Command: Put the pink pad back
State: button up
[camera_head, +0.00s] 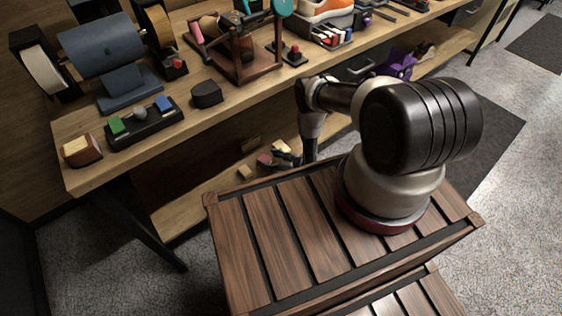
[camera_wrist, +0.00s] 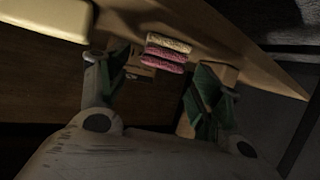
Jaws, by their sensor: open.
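The pink pad (camera_wrist: 162,65) lies low on the shelf under the workbench; a cream layer or pad shows right against it. In the head view, a small pink shape (camera_head: 264,158) beside my gripper (camera_head: 282,158) looks like the same pad. In the wrist view my gripper (camera_wrist: 161,80) is open, with one green-lined finger on each side. The pink pad is ahead of the gap between the fingers, and nothing is clearly held. I cannot tell whether a finger touches it. The pad's underside is hidden.
The workbench (camera_head: 225,97) above holds a block with green, grey and blue pieces (camera_head: 143,124), a brown and cream brush (camera_head: 82,150) and a wooden rack (camera_head: 240,55). Cream blocks (camera_head: 245,171) lie on the lower shelf (camera_head: 190,200). A slatted wooden top (camera_head: 300,235) is in front.

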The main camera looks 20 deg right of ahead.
jog(key=v, duration=0.9)
jog(key=shift+s+r, duration=0.15)
jog(key=shift+s, duration=0.05)
jog(key=shift+d, duration=0.1)
